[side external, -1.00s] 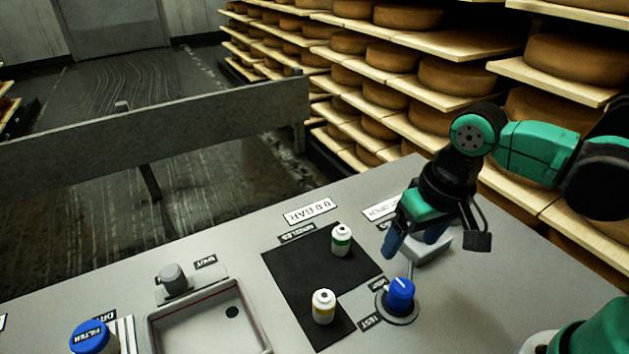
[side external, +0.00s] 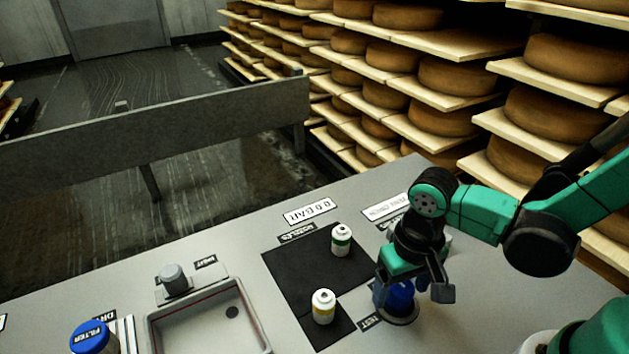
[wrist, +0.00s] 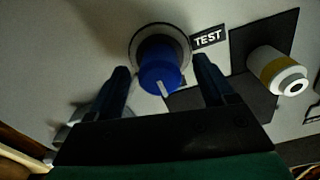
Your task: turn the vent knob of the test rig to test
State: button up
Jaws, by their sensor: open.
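The blue vent knob (side external: 401,297) stands on a round plate on the grey bench top. In the wrist view the knob (wrist: 160,70) has a white pointer line, directed away from the TEST label (wrist: 208,38), towards my gripper's body. My gripper (wrist: 165,78) is open, one finger on each side of the knob, with gaps visible in the wrist view. In the side view my gripper (side external: 395,290) is low over the knob and hides part of it. The TEST label (side external: 370,321) also shows at the knob's lower left there.
A black mat (side external: 300,272) beside the knob carries a green-banded nozzle (side external: 341,240) and a yellow-banded nozzle (side external: 323,307). The yellow-banded one (wrist: 278,72) is near my finger's side in the wrist view. A tray (side external: 157,327) and a blue filter cap (side external: 90,337) lie further left.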

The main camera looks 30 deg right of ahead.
grip_shut()
dwell(0.3)
jog(key=n, duration=0.4)
jog(key=shift+n, duration=0.4)
jog(key=n, duration=0.4)
jog(key=shift+n, duration=0.3)
jog(key=n, duration=0.4)
jog(key=shift+n, duration=2.2)
